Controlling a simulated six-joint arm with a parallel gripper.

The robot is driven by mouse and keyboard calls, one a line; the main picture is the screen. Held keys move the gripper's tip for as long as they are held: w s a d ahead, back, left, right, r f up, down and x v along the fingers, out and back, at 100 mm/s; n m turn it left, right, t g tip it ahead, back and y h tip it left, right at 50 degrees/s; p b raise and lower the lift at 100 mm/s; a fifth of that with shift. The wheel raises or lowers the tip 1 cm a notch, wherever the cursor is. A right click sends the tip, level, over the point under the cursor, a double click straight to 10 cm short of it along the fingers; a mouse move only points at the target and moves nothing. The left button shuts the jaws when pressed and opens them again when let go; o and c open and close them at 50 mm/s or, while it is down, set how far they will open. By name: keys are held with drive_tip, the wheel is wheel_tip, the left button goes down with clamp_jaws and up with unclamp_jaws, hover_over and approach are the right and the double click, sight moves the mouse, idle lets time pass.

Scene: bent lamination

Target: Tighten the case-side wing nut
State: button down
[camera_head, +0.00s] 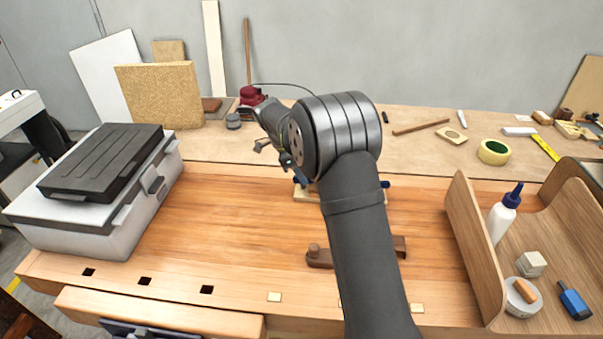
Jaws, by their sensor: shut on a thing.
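A pale wooden form (308,195) lies on the bench, mostly hidden behind my arm. A small blue wing nut (301,182) shows at its left end, on the side of the grey case (100,200). A second blue wing nut (384,184) shows at its right end. My gripper (297,174) reaches down at the left wing nut and is shut on it. The fingertips are small and partly hidden by my wrist, so the exact grip is hard to see.
A dark wooden piece with a round knob (318,256) lies in front of the form, partly behind my arm. A wooden tray (463,245) with a glue bottle (503,214) stands at the right. The bench between case and form is clear.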

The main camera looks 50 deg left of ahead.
drive_tip(key=shift+m, duration=0.5)
drive_tip(key=c, duration=1.3)
unclamp_jaws()
drive_tip(key=shift+a, duration=0.1)
drive_tip(key=v, duration=1.7)
drive_tip(key=shift+w+a+r, duration=0.15)
drive_tip(key=shift+w+r, duration=0.05)
drive_tip(key=shift+r, duration=0.05)
drive_tip(key=shift+f, duration=0.1)
drive_tip(key=x, duration=1.7)
drive_tip(key=shift+s+d+f, duration=0.2)
